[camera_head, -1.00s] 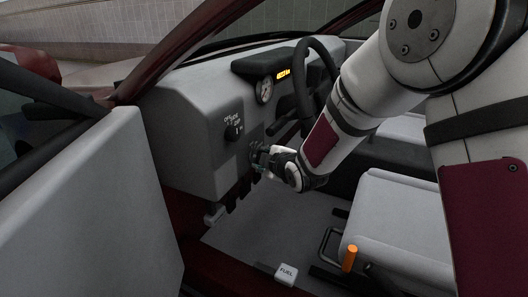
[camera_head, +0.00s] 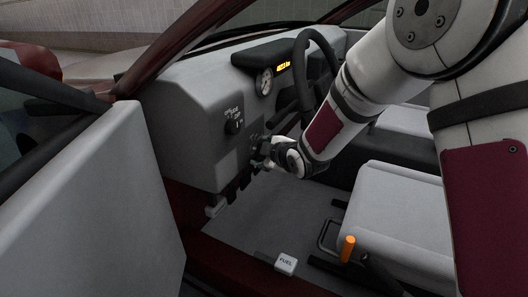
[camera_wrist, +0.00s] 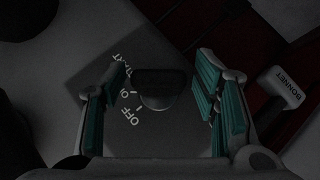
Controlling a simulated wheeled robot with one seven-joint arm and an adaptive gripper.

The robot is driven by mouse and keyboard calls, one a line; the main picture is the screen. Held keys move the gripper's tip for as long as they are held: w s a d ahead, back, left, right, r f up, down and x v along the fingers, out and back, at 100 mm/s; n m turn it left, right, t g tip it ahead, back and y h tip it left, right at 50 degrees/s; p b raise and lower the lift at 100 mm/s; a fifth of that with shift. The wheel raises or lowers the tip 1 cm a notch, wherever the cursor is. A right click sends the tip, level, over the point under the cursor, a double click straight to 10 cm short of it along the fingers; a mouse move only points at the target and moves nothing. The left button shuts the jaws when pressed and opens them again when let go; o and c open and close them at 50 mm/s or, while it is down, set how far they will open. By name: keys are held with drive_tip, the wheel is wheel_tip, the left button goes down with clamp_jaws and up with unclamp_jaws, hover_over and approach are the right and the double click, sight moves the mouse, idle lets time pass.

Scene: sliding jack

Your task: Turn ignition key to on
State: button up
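The ignition key (camera_wrist: 158,88) shows in the wrist view as a dark, rounded grip on a grey panel (camera_wrist: 75,75) marked OFF, ON and START. The white lettering lies just left of the key. My gripper (camera_wrist: 162,72) is open, with one teal-padded finger on each side of the key and a visible gap on both sides. In the head view my gripper (camera_head: 260,148) is at the lower dashboard, left of the steering wheel. The key itself cannot be made out there.
A dark rotary knob (camera_head: 233,127) with white labels is above and left of my gripper. The steering wheel (camera_head: 302,85) is close to my forearm. A BONNET lever (camera_wrist: 281,88) is right of my fingers. A FUEL lever (camera_head: 286,263) and an orange-topped lever (camera_head: 348,246) are lower down.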

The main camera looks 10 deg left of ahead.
drive_tip(key=v, duration=1.2)
